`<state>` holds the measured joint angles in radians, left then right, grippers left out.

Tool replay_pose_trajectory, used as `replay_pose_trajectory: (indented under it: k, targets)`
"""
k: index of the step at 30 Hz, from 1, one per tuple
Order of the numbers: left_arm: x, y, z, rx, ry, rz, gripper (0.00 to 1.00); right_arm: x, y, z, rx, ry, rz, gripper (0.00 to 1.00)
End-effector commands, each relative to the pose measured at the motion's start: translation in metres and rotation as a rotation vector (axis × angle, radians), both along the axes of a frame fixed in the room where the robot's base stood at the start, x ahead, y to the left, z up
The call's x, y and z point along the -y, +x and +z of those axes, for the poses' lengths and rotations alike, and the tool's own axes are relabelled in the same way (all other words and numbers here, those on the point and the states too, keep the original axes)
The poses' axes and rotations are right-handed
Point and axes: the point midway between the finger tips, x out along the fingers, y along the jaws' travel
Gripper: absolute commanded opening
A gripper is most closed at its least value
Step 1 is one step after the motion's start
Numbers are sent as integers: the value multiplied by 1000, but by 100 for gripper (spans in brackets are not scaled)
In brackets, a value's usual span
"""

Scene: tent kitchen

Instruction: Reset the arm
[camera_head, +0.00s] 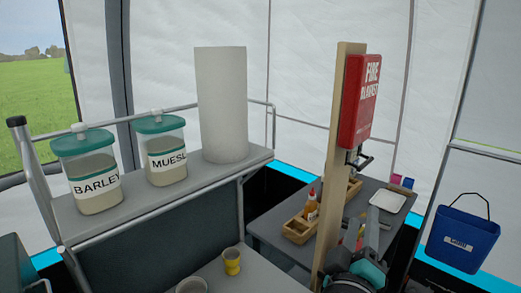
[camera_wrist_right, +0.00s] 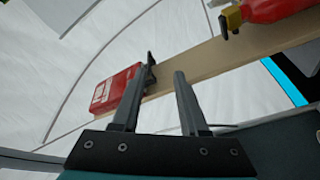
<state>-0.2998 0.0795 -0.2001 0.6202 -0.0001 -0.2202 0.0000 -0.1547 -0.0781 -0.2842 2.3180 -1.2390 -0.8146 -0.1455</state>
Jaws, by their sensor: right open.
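My right gripper (camera_head: 362,232) is low in the head view, right beside the wooden post, pointing up. Its teal and dark wrist shows below it. In the right wrist view my gripper (camera_wrist_right: 160,78) has its two grey fingers apart with nothing between them. The wooden post (camera_wrist_right: 215,65) and the red fire blanket box (camera_wrist_right: 118,88) show behind the fingers. My left gripper is not in view.
The wooden post (camera_head: 337,150) carries the fire blanket box (camera_head: 360,100). A shelf (camera_head: 215,175) holds barley and muesli jars and a white roll. A table (camera_head: 275,230) holds a wooden caddy. A blue bin (camera_head: 462,240) hangs at right. A red object (camera_wrist_right: 270,10) shows above.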

Motion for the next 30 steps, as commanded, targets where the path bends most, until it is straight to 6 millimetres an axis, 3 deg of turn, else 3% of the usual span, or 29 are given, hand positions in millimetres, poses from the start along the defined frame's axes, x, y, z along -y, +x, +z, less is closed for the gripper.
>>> replay_pose_trajectory:
  k: [8, 15, 21, 27, 30]
  targets:
    - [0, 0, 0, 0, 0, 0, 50, 16, -33, -111, -288, 373, -4, 44]
    - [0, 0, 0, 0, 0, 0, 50, 3, -91, -199, -593, 687, -17, 44]
    - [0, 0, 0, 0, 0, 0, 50, -21, -152, -247, -854, 898, -26, 44]
    - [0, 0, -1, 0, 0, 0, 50, -44, -209, -274, -1087, 1047, -33, 44]
    - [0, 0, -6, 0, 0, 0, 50, -45, -200, -306, -1089, 1042, -39, 44]
